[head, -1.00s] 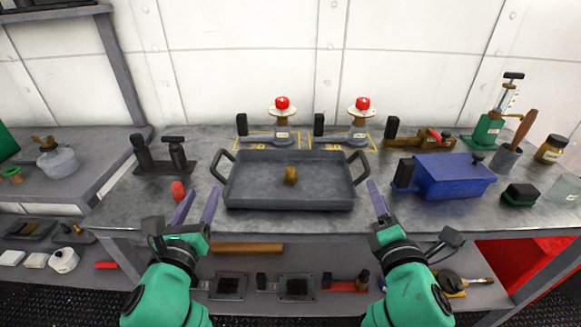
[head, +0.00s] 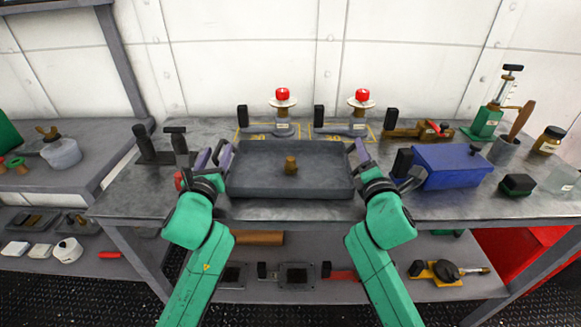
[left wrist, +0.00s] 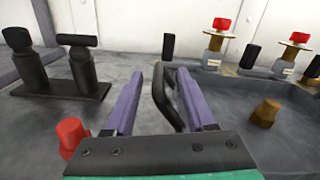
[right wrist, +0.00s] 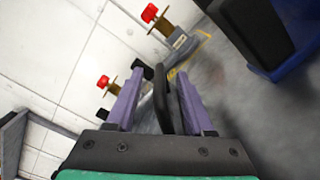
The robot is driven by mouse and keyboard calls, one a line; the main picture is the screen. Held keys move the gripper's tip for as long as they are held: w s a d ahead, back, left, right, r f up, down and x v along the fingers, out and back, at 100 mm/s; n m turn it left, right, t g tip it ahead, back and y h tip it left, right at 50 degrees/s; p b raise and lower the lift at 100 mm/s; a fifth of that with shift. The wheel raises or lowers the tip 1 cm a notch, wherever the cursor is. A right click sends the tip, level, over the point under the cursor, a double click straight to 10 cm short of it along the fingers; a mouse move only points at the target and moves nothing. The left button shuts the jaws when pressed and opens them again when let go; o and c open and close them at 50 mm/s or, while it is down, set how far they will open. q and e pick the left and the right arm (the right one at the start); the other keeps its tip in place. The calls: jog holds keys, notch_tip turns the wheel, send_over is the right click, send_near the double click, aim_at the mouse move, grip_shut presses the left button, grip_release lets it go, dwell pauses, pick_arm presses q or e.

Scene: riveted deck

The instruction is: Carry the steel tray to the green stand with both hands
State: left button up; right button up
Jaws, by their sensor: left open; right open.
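The grey steel tray (head: 250,183) sits flat on the metal bench, with a small brass piece (head: 291,165) standing in it. My left gripper (head: 217,150) is open at the tray's left handle. In the left wrist view the dark left handle (left wrist: 164,98) stands between the open fingers (left wrist: 170,78). My right gripper (head: 358,152) is open at the tray's right end. In the right wrist view the right handle (right wrist: 162,98) lies between its open fingers (right wrist: 157,78). A green shape (head: 8,135) is cut off at the far left edge; I cannot tell whether it is the stand.
A blue box (head: 450,166) stands close right of the tray. A black twin-post fixture (head: 165,148) and a red piece (left wrist: 70,135) are to its left. Two red-topped valves (head: 283,103) (head: 360,104) stand behind. A lower side bench (head: 60,195) is at the left.

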pick_arm(q)
jog(key=shift+w, duration=1.2)
pick_arm(e)
jog(key=shift+w, duration=1.2)
pick_arm(q)
grip_shut()
pick_arm(e)
grip_shut()
jog(key=shift+r, duration=0.1)
